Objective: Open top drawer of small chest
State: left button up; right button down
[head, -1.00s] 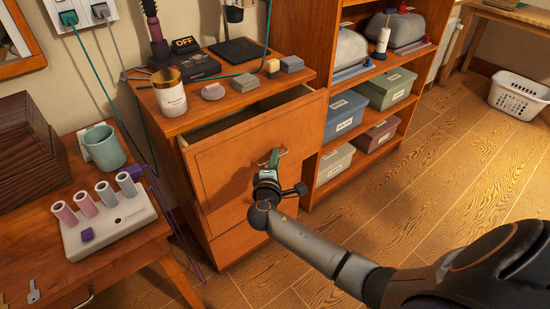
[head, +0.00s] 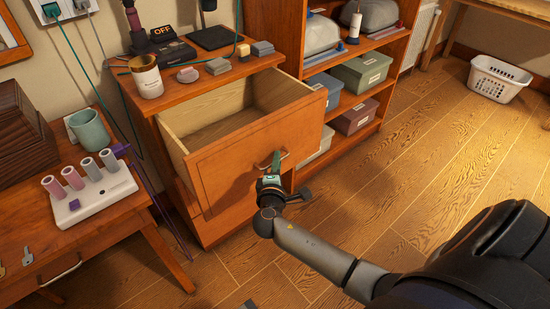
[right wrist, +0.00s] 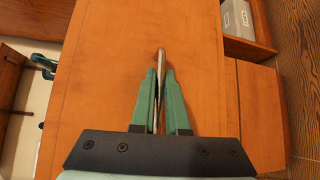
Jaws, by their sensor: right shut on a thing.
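The small chest (head: 222,226) is wooden and stands in the middle of the head view. Its top drawer (head: 243,150) is pulled well out, and its pale inside shows and looks empty. My right gripper (head: 276,162) is at the drawer front, shut on the metal drawer handle (head: 285,156). In the right wrist view the green fingers (right wrist: 160,95) close on either side of the handle (right wrist: 160,62) against the orange wood front. My left gripper is not in view.
A table with a white roller set (head: 90,198) and a green mug (head: 88,129) stands at the left. A shelf with storage boxes (head: 361,73) stands right of the chest. A white basket (head: 498,80) is far right. Wooden floor (head: 400,170) is open in front.

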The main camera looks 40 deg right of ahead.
dwell(0.3)
jog(key=c, duration=0.9)
grip_release()
jog(key=v, duration=1.2)
jog(key=shift+s+a+p, duration=0.2)
jog(key=shift+p, duration=0.1)
